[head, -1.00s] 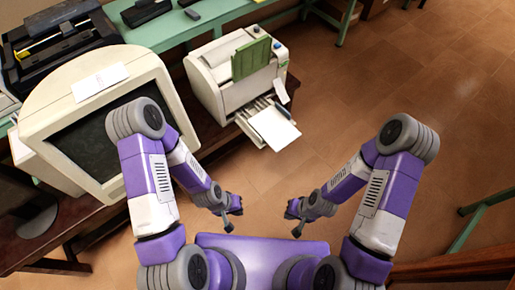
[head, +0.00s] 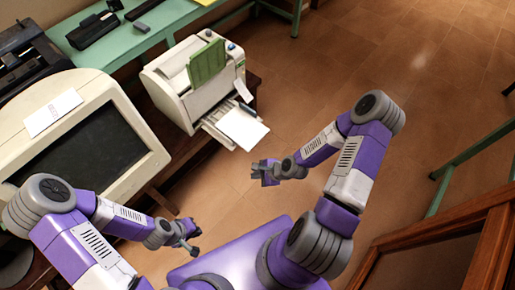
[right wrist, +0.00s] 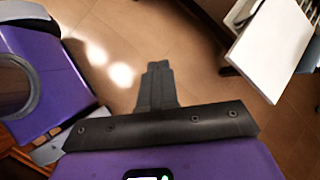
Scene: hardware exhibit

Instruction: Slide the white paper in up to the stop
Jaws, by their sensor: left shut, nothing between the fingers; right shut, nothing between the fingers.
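The white paper (head: 243,128) lies on the front tray of the cream printer (head: 192,88) and sticks out past the tray toward me. It also shows at the upper right of the right wrist view (right wrist: 272,48). My right gripper (head: 264,172) is shut and empty, in the air a little below and to the right of the paper in the head view, apart from it. In the right wrist view its closed fingers (right wrist: 158,80) point at the floor. My left gripper (head: 190,238) is shut and empty, low at the left, well away from the paper.
An old monitor (head: 85,150) with a white card (head: 53,112) on top stands left of the printer. A green table (head: 180,18) with black devices is behind. A green-legged frame (head: 470,155) and a wooden edge (head: 440,235) are at the right. Floor between is clear.

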